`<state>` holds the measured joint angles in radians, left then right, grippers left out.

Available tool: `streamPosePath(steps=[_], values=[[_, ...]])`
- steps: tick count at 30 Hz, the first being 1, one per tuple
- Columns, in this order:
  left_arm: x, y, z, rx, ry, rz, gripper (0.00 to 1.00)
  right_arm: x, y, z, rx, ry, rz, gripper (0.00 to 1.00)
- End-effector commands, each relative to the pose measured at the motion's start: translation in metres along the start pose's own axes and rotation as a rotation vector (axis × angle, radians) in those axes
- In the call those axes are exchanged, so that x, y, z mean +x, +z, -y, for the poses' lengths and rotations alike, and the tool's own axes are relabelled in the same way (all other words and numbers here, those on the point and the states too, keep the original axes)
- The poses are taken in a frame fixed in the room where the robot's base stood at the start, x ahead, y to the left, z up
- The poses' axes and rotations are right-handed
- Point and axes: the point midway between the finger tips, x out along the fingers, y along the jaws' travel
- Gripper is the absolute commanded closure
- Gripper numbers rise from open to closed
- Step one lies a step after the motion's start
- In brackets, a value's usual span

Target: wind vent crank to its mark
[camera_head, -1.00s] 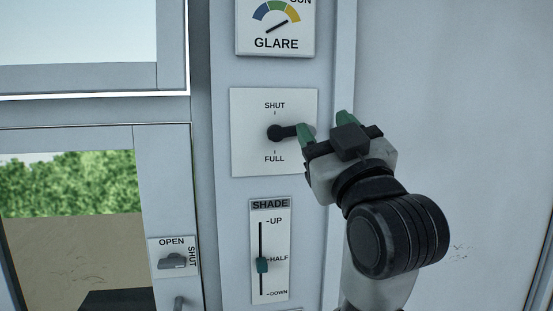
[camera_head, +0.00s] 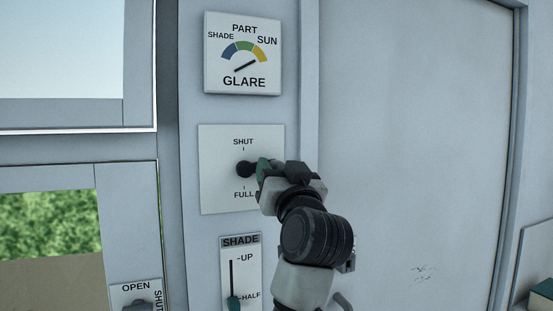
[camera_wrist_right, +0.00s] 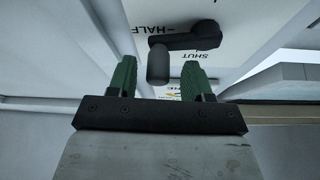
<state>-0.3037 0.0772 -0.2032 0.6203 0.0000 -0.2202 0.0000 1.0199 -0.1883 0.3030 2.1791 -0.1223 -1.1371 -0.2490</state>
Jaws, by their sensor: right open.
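The vent crank (camera_head: 245,169) is black and mounted on a white plate (camera_head: 216,193) marked SHUT above and FULL below. In the head view its round hub shows, and my gripper hides the rest. In the right wrist view the crank arm (camera_wrist_right: 195,37) runs from the hub to an upright grip (camera_wrist_right: 158,68). My right gripper (camera_head: 270,167) has green fingers and stands at the crank from the right. In the wrist view its fingers are open on both sides of the grip, with a gap on each side. My left gripper is not in view.
A GLARE dial (camera_head: 242,54) is above the crank plate, its needle towards SUN. A SHADE slider (camera_head: 241,270) is below, with its knob near HALF. An OPEN/SHUT latch (camera_head: 136,297) is at lower left. The wall panel (camera_head: 410,140) to the right is bare.

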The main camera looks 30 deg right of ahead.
Motion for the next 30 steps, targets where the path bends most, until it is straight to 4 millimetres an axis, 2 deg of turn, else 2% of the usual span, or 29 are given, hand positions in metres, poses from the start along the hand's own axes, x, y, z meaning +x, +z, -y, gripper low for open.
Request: streamPosePath(steps=[4, 13, 23, 30], values=[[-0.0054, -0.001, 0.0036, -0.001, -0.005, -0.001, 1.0, 0.0117, -0.0006, 0.0, 0.0, -0.001, 0.001, 0.5], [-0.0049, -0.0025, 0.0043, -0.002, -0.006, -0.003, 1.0, 0.0135, 0.0003, -0.0001, 0.0, -0.001, -0.001, 0.5], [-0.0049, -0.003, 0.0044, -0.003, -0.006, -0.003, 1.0, 0.0133, 0.0002, 0.0, 0.0, -0.001, -0.001, 0.99], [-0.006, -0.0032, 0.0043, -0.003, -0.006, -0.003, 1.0, 0.0115, 0.0051, -0.0004, 0.099, 0.039, 0.0, 0.99]])
